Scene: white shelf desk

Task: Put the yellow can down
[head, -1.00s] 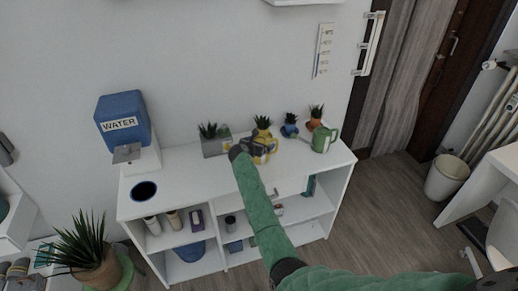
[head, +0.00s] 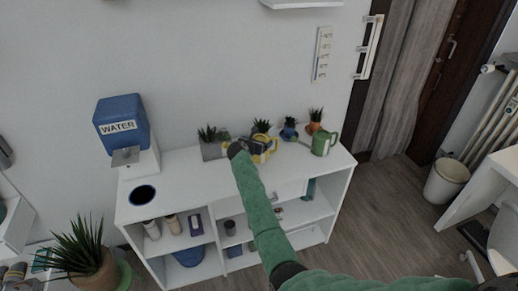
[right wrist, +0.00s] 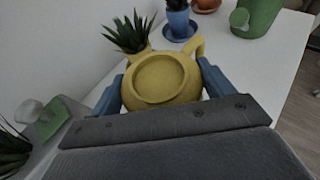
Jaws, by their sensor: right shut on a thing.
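The yellow can (head: 266,147) is a rounded yellow vessel over the back middle of the white shelf top (head: 190,178). In the right wrist view the can (right wrist: 161,80) fills the space between the two blue fingers, its round recessed face toward the camera and a loop handle at right. My right gripper (right wrist: 163,84) is shut on the can's sides. In the head view the gripper and green-sleeved forearm hide part of the can. I cannot tell whether the can touches the shelf top. My left gripper is not in view.
A grey planter (head: 212,148) stands left of the can, and a spiky plant (head: 261,127) is behind it. A water dispenser (head: 122,128) stands far left. The shelf's front middle is clear.

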